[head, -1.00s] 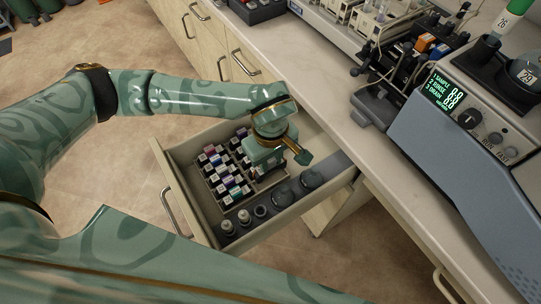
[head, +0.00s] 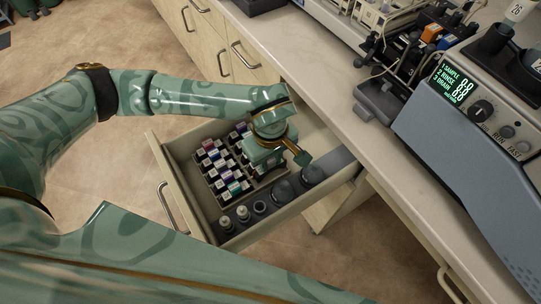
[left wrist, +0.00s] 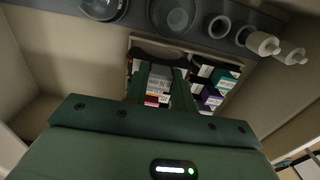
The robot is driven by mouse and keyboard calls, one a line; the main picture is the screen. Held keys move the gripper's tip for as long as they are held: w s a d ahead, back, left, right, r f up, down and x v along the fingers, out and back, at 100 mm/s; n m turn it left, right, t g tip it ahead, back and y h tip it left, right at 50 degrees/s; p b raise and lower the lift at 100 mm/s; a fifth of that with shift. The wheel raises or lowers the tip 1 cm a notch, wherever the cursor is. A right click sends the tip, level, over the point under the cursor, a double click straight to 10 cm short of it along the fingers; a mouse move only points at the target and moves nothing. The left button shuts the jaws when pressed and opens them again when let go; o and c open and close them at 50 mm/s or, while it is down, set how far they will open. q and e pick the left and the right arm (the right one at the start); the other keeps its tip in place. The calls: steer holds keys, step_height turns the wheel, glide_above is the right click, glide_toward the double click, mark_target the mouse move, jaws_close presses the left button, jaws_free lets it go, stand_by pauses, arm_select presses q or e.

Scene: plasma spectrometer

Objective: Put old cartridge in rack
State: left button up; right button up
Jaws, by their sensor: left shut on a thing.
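My left gripper (head: 266,160) is inside the open drawer, pointing down over the far right part of the cartridge rack (head: 256,188). In the left wrist view its two green fingers (left wrist: 160,86) are shut on a cartridge (left wrist: 158,86) with a white label and a red-pink band. That cartridge is hidden behind the gripper in the head view. How deep the held cartridge sits in the rack cannot be told. My right gripper is not in view.
The drawer (head: 176,187) also holds dark round jars (head: 283,191) and small white-topped bottles (head: 243,213) along one side. The counter edge (head: 330,120) runs close to the right of my left arm. An instrument (head: 465,135) with a green display stands on the counter.

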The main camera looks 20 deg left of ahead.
arm_select(q)
steer(key=shift+f+b, duration=0.5)
steer(key=shift+f, duration=0.95)
steer(key=o, duration=1.1)
steer(key=shift+c, duration=0.2)
step_height(320, 180, up, 16)
steer(key=p, duration=0.4)
steer(key=shift+r+p, duration=0.2)
steer(key=shift+p, duration=0.15)
steer(key=shift+f, duration=0.1)
